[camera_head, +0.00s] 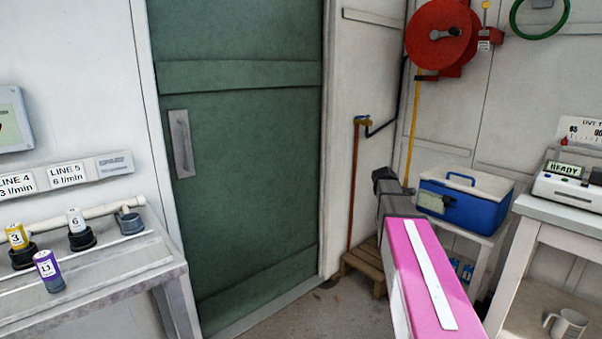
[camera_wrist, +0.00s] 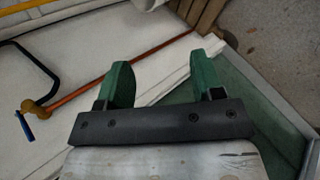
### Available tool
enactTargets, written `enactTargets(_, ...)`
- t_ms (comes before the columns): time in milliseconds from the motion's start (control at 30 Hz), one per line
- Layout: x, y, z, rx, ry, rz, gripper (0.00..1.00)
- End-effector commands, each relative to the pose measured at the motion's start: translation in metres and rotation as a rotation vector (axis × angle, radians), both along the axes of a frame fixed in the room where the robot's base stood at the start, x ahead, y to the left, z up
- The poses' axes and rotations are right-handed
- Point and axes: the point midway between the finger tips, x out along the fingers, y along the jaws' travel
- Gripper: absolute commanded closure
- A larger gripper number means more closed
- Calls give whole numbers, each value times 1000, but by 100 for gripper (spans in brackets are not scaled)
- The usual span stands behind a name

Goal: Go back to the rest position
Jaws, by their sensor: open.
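My gripper (camera_wrist: 162,80) shows in the wrist view with its two green fingers apart and nothing between them. In the head view my pink and grey arm reaches from the lower right toward the corner right of the door.
A green door (camera_head: 245,140) fills the middle. At left is a bench (camera_head: 100,270) with labelled cartridges. A blue cooler (camera_head: 465,205) on a small table stands close right of my arm. A wooden pallet (camera_head: 362,268) lies below the copper pipe (camera_head: 355,190). Floor before the door is clear.

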Motion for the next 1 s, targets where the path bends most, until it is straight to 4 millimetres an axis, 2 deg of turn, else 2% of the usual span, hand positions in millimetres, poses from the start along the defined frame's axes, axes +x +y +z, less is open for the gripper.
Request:
enactTargets(33,-27,17,-25,77,14,-49,39)
enactTargets(100,-55,36,-55,188,31,-136,39)
enactTargets(167,-81,53,-80,280,50,-215,39)
enactTargets(300,-145,92,-132,474,107,-420,39)
enactTargets(500,-244,144,-189,687,210,-753,39)
enactTargets(600,-286,164,-207,751,255,-903,39)
enactTargets(700,-315,177,-218,787,288,-1017,39)
enactTargets(800,-331,184,-224,805,306,-1086,39)
enactTargets(1000,-335,187,-226,811,312,-1115,39)
